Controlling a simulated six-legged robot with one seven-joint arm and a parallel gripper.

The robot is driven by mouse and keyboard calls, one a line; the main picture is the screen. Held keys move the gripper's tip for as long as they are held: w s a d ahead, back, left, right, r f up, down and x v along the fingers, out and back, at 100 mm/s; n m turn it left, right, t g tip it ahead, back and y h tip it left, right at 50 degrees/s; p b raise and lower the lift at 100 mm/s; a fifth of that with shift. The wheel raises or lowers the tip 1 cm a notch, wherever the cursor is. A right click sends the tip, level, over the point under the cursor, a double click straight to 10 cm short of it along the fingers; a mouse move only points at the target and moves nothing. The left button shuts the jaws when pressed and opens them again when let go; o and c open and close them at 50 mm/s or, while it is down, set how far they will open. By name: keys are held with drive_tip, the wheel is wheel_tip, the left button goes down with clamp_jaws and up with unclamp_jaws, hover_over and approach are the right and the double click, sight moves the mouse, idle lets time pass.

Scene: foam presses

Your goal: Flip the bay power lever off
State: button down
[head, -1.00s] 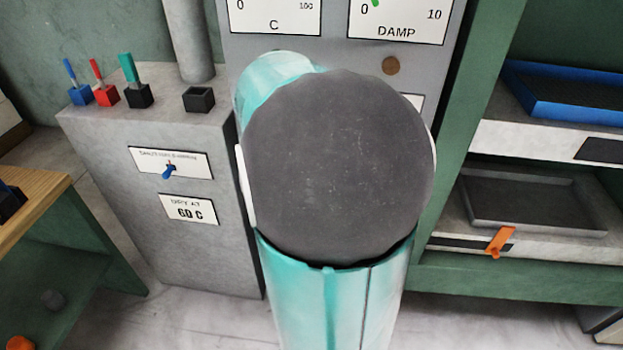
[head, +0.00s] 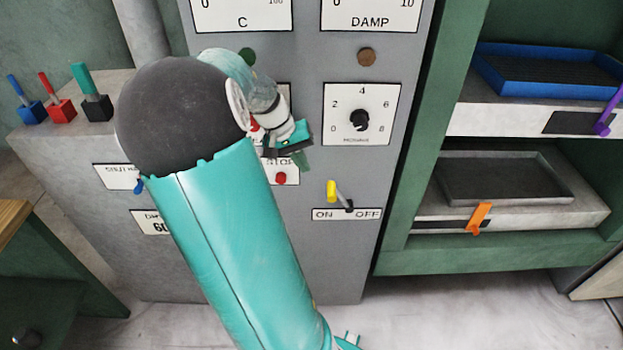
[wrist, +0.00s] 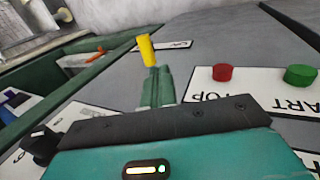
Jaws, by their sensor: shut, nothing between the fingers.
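The power lever (head: 332,191) has a yellow handle on a thin stem, low on the grey panel. Its handle leans up and left, toward the ON side of the ON/OFF plate (head: 347,214). My gripper (head: 303,164) is shut and empty, in front of the panel, up and left of the lever in the head view. In the wrist view, the closed green fingers (wrist: 157,87) point toward the yellow handle (wrist: 146,50), which shows just beyond their tips. I cannot tell whether they touch it; in the head view they look apart.
A red STOP button (head: 280,178) sits just below my gripper. A black dial knob (head: 359,120) is above the lever. In the wrist view a green START button (wrist: 300,75) is beside STOP. A shelf with a blue tray (head: 545,93) and orange lever (head: 480,218) stands right.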

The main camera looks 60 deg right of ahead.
drive_tip(key=x, duration=0.9)
drive_tip(key=shift+s+f, duration=0.25)
drive_tip(key=shift+f, duration=0.05)
drive_tip(key=shift+s+d, duration=0.1)
drive_tip(key=shift+d, duration=0.05)
drive_tip(key=s+d+r, duration=0.3)
drive_tip(key=s+d, duration=0.1)
drive_tip(key=s, duration=0.5)
drive_tip(key=shift+d+r, duration=0.15)
drive_tip(key=shift+d, duration=0.1)
drive_tip(key=shift+w+r, duration=0.1)
idle(0.3)
